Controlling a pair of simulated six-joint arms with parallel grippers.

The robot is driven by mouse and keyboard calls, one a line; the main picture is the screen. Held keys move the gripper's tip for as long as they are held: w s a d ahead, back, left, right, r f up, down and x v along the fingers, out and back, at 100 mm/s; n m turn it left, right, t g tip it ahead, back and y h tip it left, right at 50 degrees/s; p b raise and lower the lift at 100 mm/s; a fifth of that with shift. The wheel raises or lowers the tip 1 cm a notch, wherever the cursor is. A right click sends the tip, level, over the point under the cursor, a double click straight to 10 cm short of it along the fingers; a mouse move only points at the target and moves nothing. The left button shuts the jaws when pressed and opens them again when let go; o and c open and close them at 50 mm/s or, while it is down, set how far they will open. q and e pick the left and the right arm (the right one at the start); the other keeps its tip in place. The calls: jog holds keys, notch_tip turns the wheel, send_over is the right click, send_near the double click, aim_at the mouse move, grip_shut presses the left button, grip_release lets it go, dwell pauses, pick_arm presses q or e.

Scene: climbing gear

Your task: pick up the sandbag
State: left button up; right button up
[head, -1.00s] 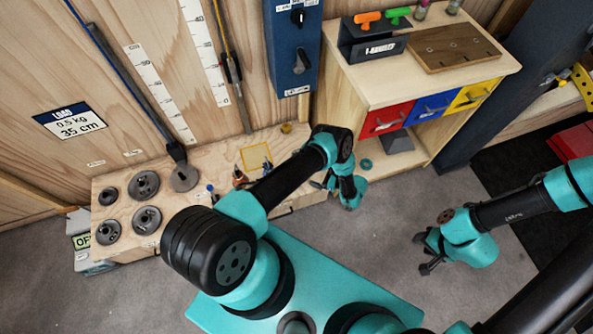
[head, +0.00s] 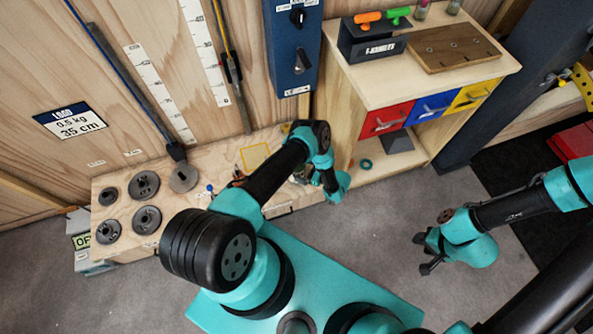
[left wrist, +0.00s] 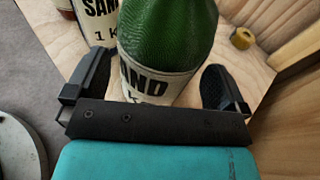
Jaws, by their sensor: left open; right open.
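A sandbag with a green top and a white label band reading "SAND" (left wrist: 165,40) stands between the two fingers of my left gripper (left wrist: 157,82) in the left wrist view. The fingers are open, one on each side of it; I cannot tell whether either touches it. A second white-labelled sandbag (left wrist: 95,25), marked "1 K", stands to its left, partly cut off. In the head view my left gripper (head: 302,176) is over the right part of the wooden bench, and my arm hides the green sandbag. My right gripper (head: 428,254) is open and empty above the floor.
The wooden bench (head: 185,205) holds several grey weight discs (head: 145,184) at its left and a yellow outlined square (head: 255,157). A yellow roll (left wrist: 242,38) lies right of the sandbag. A drawer cabinet (head: 445,75) stands at the right.

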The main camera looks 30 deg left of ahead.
pick_arm(q)
jog(key=shift+x, duration=1.05)
jog(key=c, duration=1.5)
jog(key=shift+w+r, duration=0.1)
jog(key=shift+c, duration=0.5)
jog(key=shift+r, duration=1.65)
jog(key=s+d+r, duration=0.1)
jog(key=s+d, duration=0.7)
jog(key=s, duration=0.5)
jog(key=shift+s+r, duration=0.3)
jog(key=shift+s, duration=0.1)
